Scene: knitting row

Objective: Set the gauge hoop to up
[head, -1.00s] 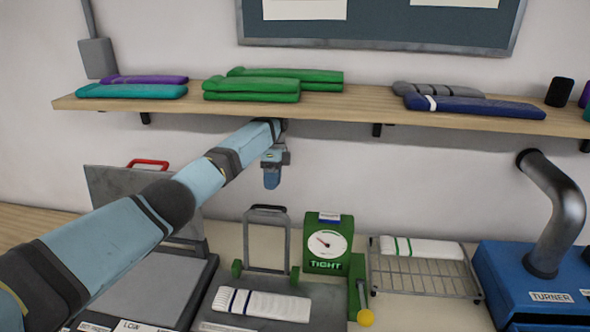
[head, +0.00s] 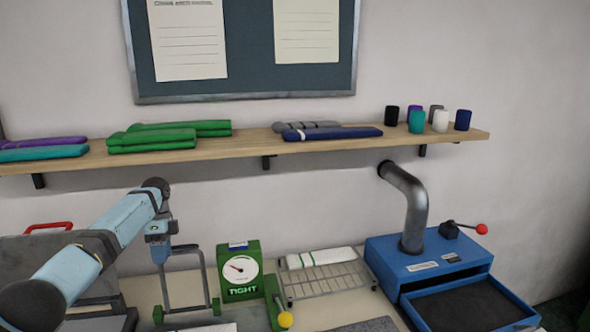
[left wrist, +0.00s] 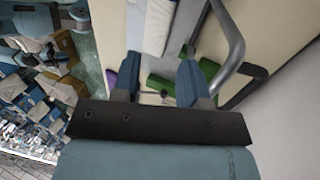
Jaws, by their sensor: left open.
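The gauge hoop (head: 203,277), a grey metal frame, stands roughly upright between green pivots, left of the green gauge box (head: 240,270) marked TIGHT. In the head view, my left gripper (head: 159,257) points down at the hoop's upper left corner, overlapping it in the picture. I cannot tell whether they touch. In the left wrist view, the open fingers (left wrist: 160,72) have no object clearly between them, and the hoop's grey tube (left wrist: 232,45) curves past on the right. My right gripper is not in view.
A wire rack (head: 325,280) holding a white roll stands right of the gauge. Further right is a blue machine (head: 425,262) with a pipe and open drawer. A wooden shelf (head: 225,153) with folded knits spans the wall above my left arm.

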